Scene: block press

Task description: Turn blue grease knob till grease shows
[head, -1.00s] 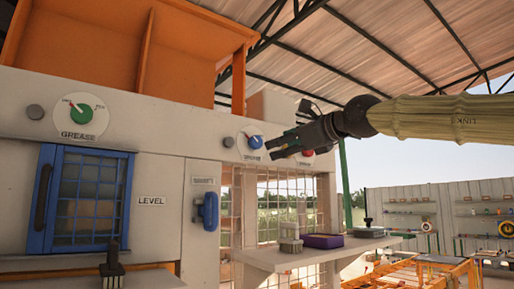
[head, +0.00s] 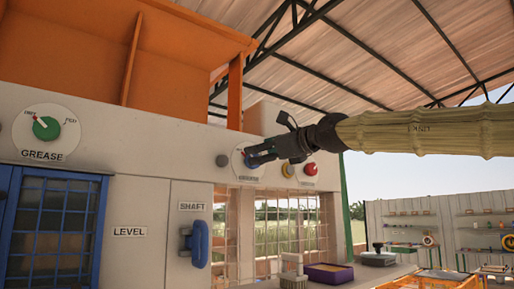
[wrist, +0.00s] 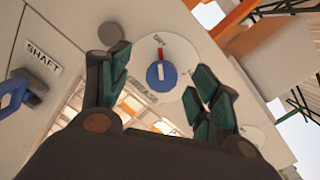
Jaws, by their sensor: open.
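The blue grease knob (wrist: 161,76) sits on a round white dial in the wrist view, between and beyond my open fingers. The word GREASE is printed beside the dial. In the head view my gripper (head: 252,157) is in front of this dial (head: 238,171) and hides most of the knob. My gripper is open with nothing held; I cannot tell whether a finger touches the knob. No grease is visible.
A green grease knob (head: 46,128) is at the far left. A grey button (head: 222,160), a yellow knob (head: 288,171) and a red knob (head: 310,169) flank the dial. Below are a blue SHAFT handle (head: 198,243) and a shelf with a purple tray (head: 329,274).

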